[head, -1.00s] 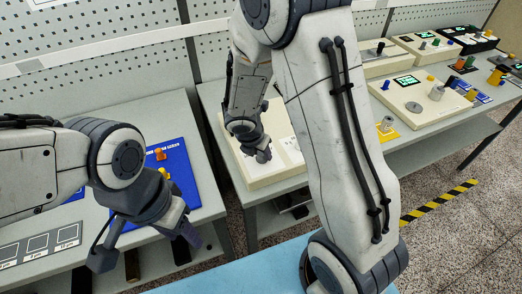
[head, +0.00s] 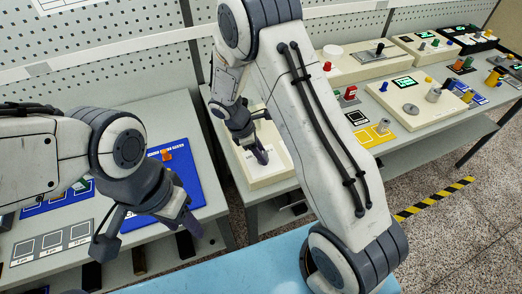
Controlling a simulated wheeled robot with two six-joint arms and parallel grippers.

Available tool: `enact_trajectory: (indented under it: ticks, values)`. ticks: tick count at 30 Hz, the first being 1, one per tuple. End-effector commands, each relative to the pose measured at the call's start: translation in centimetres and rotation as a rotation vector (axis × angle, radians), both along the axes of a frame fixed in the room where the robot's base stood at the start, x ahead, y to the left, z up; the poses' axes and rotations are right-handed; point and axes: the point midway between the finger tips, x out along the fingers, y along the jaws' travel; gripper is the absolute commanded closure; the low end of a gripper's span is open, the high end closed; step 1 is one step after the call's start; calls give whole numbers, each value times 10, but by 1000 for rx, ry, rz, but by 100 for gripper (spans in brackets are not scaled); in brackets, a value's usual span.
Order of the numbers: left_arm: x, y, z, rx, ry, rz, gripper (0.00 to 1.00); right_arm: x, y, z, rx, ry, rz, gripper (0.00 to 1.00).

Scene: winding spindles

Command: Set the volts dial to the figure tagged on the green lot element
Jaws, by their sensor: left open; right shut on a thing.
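My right gripper (head: 261,154) is low over the beige box (head: 279,176) on the middle bench. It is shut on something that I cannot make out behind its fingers. I cannot tell whether this box carries the volts dial, and no dial marking or tag is legible. My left gripper (head: 188,224) is open, at the front edge of the left bench and the blue mat (head: 202,200). An orange piece (head: 167,155) sits on that mat. I cannot identify the green lot element; a small green part (head: 336,94) shows beside a red piece on the right.
Beige boxes with knobs and lit green displays (head: 404,82) stand along the right bench. A yellow plate (head: 376,134) with a grey cylinder lies near its front. A grey panel with square outlines (head: 52,241) lies at left. My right arm covers the middle.

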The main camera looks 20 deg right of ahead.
Motion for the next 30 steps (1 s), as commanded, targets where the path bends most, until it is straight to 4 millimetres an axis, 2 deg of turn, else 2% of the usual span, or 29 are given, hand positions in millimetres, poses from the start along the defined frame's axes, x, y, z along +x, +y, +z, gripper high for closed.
enact_trajectory:
  ticks: [6, 15, 30]
  values:
    - [0, 0, 6, 0, 0, 0, 50, 2, -1, 1, 1, -1, -200, 100]
    - [0, 0, 8, 0, 0, 0, 50, 3, -1, 1, 0, 0, -409, 100]
    - [0, 0, 9, 0, 0, 0, 50, 3, -2, 0, 0, 0, -534, 100]
